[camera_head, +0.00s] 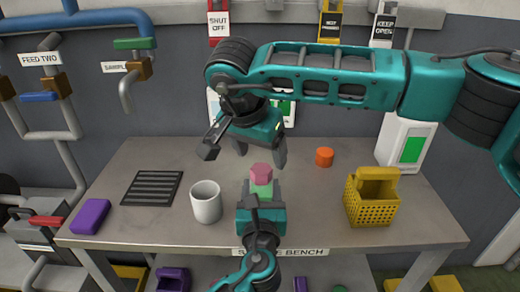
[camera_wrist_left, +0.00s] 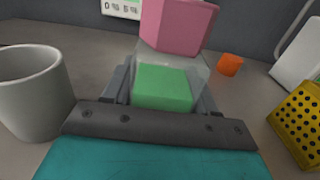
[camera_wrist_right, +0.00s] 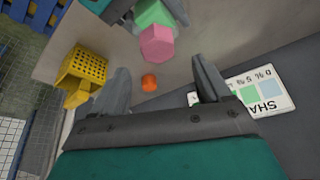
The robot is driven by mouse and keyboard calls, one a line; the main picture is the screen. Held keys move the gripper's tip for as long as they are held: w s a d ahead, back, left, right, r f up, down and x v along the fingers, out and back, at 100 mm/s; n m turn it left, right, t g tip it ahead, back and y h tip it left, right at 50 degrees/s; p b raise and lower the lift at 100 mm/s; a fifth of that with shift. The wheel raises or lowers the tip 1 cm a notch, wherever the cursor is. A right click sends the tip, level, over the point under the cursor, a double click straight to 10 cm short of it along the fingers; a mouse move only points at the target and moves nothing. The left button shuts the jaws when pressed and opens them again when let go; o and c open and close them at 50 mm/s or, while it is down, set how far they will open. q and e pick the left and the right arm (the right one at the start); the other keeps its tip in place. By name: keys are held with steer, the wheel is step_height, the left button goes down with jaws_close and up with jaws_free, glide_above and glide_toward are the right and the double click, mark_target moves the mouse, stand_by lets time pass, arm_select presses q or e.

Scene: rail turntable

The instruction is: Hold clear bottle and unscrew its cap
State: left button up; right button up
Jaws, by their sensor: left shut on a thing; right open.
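The clear bottle (camera_wrist_left: 195,65) has green contents (camera_wrist_left: 163,88) and a pink faceted cap (camera_head: 261,170). It appears upright above the bench. My left gripper (camera_head: 262,195) is shut around the bottle's body, with one finger on each side in the left wrist view. The cap (camera_wrist_left: 178,25) sits on top, clear of those fingers. My right gripper (camera_head: 243,155) is open and empty above and behind the bottle, fingers pointing down. In the right wrist view the cap (camera_wrist_right: 157,43) shows beyond the fingertips, near the top edge, not between the fingers.
The bench (camera_head: 150,232) holds a white mug (camera_head: 206,203) left of the bottle, a yellow perforated basket (camera_head: 371,208) at right and an orange cylinder (camera_head: 324,157) behind. A purple block (camera_head: 90,216) and dark grille (camera_head: 152,187) lie at left. Bench space between bottle and basket is clear.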

mark_target(262, 169)
steer(key=shift+f, duration=0.1)
stand_by(0.3)
steer(key=shift+f, duration=1.95)
steer(key=c, duration=1.3)
steer(key=n+y, duration=0.1)
steer(key=n, duration=0.1)
steer(key=n+y, duration=0.1)
steer(key=n, duration=0.2)
steer(key=shift+d+t, duration=0.2)
steer(key=shift+t, duration=0.1)
steer(key=shift+c, duration=0.2)
steer(key=shift+n, duration=0.3)
steer(key=n+y, duration=0.2)
steer(key=n, duration=0.4)
steer(key=shift+d, duration=0.1)
